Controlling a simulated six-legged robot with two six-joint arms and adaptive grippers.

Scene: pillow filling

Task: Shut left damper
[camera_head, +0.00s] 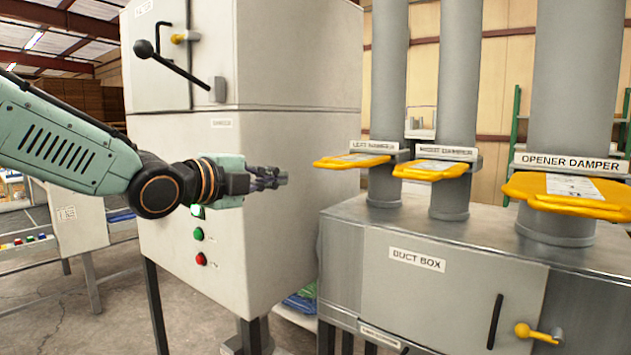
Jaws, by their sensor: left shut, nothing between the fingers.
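The left damper (350,161) is a yellow slide plate sticking out toward the front left from the leftmost grey duct pipe (388,60), under a label that reads LEFT DAMPER. My left gripper (283,179) is shut and empty. In the picture it is to the left of the left damper's outer end and a little lower, with a gap between them. My right gripper is not in view.
The right damper (430,170) and the opener damper (570,194) also stick out above the duct box (450,270). A white cabinet (290,120) with a black lever (180,70) stands behind my left gripper.

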